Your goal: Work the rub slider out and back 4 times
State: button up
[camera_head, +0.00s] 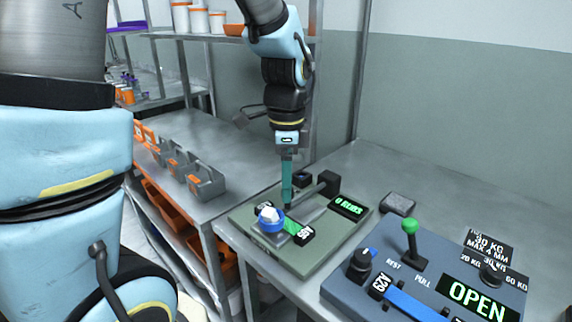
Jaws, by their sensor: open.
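The rub tester is a green-grey base plate (295,251) on the metal bench, with a small display (348,207) reading "0 RUBS". A blue and white round knob (270,219) sits at its front left, by a green strip with a black label (301,233). I cannot tell for certain which part is the rub slider. My gripper (287,203) points straight down over the plate, just behind the round knob. Its teal fingers show nearly edge-on, with nothing seen between them. Whether the tips touch a part below is unclear.
A blue-grey tester (335,288) with a green-topped lever (410,226) and an "OPEN" display (478,298) stands at the right. A small grey block (398,203) lies behind it. Grey bins (207,183) stand on the left bench. Shelving rises behind my arm.

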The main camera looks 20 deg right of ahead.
notch_tip(320, 180, up, 10)
jog(key=b, duration=0.1)
dwell(0.4)
jog(key=f+n, duration=0.3)
jog(key=n, duration=0.3)
jog(key=f+n+p, duration=0.1)
jog(key=f+n, duration=0.3)
jog(key=n, duration=0.2)
jog(key=f+n, duration=0.4)
jog(key=n, duration=0.2)
jog(key=shift+w+d, duration=0.15)
jog(key=shift+d, duration=0.05)
grip_shut()
dwell(0.4)
